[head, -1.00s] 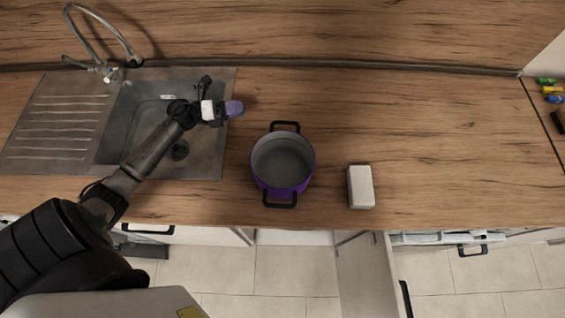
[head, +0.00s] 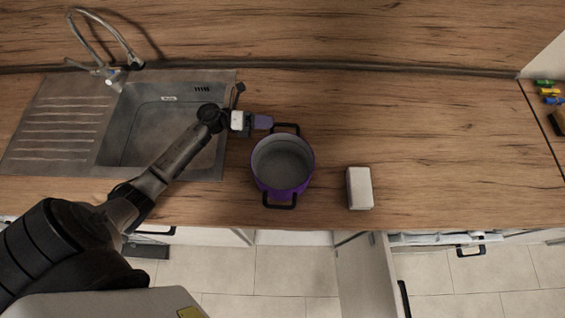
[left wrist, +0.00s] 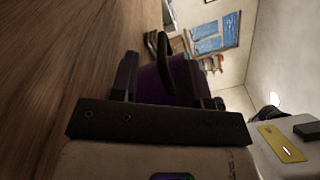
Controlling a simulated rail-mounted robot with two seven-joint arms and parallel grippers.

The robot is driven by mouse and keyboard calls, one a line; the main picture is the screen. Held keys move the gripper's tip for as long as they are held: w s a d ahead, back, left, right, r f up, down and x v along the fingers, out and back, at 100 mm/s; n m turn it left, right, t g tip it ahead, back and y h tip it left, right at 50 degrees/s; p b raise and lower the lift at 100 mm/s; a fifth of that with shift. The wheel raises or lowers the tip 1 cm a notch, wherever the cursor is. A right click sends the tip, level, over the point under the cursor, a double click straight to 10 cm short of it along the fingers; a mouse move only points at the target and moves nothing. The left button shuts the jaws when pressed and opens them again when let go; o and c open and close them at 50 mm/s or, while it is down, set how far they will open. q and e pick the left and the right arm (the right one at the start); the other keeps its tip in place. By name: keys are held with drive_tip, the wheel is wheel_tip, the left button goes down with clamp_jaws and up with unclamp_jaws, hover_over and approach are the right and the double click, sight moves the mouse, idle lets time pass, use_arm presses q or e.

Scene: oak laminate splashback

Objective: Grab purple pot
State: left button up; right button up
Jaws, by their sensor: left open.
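The purple pot (head: 283,167) stands upright on the wooden counter, with a grey, empty-looking inside and black handles at its far and near sides. My left gripper (head: 264,122) is open just left of the pot's far handle (head: 285,128), at the pot's back left. In the left wrist view the pot (left wrist: 165,78) is dark purple and lies ahead, with a black handle (left wrist: 157,45) standing out. The gripper's fingers (left wrist: 126,76) cover part of it there. I cannot tell whether they touch the handle. My right gripper is in neither view.
A white box-like block (head: 360,187) sits right of the pot. The steel sink (head: 140,150) with its faucet is at the left. Small coloured items (head: 550,92) lie at the far right. An open drawer or door (head: 367,270) shows below the counter. The counter behind and right is clear.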

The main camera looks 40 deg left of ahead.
sight(283, 125)
use_arm(q)
drive_tip(key=shift+p+x, duration=0.5)
drive_tip(key=shift+x, duration=2.1)
drive_tip(key=shift+s+d, duration=0.15)
drive_tip(key=shift+s, duration=0.05)
drive_tip(key=shift+f, duration=0.1)
clamp_jaws()
